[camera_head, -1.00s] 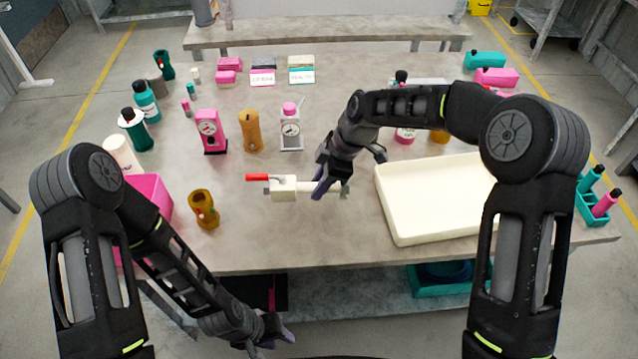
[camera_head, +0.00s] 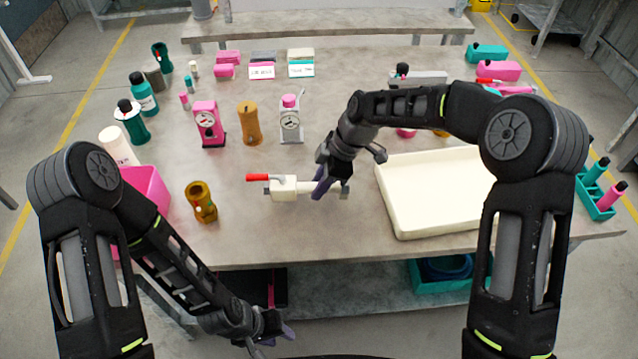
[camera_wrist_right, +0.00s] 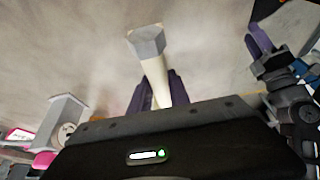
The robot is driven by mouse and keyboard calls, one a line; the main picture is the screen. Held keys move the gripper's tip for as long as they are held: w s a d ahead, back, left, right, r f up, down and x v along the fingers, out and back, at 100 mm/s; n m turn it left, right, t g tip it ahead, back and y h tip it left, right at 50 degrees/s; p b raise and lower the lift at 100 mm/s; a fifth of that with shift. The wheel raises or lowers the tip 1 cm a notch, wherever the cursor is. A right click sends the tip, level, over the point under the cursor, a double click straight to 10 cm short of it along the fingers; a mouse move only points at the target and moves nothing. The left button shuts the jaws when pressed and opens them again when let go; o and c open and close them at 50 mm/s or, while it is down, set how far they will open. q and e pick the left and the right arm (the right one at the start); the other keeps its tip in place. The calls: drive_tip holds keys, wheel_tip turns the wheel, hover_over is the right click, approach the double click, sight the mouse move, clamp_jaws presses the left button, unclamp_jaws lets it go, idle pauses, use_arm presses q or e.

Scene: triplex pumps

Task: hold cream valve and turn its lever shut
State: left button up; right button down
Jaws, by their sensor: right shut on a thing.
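The cream valve (camera_head: 284,189) lies on the table in front of me in the head view. Its red lever (camera_head: 258,177) points left, lying along the valve's length. My right gripper (camera_head: 322,188) is shut on the right end of the valve's cream pipe. In the right wrist view the cream pipe (camera_wrist_right: 153,75) runs between the purple fingers, with a grey hex end (camera_wrist_right: 146,41) sticking out. My left gripper (camera_head: 270,338) is low, in front of the table edge, away from the valve. I cannot tell from its angle how far its fingers are apart.
A cream tray (camera_head: 408,228) stands right of the valve. An amber cup-like part (camera_head: 200,203) and a pink bin (camera_head: 147,190) are to the left. Pink (camera_head: 208,124), amber (camera_head: 249,123) and grey (camera_head: 291,122) pump-like units stand behind. The table front before the valve is clear.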

sight(319, 204)
drive_tip(key=shift+f+b, duration=1.7)
drive_tip(key=shift+f, duration=0.35)
idle(1.0)
drive_tip(key=c, duration=1.1)
unclamp_jaws()
drive_tip(key=shift+c, duration=0.2)
drive_tip(key=v, duration=1.2)
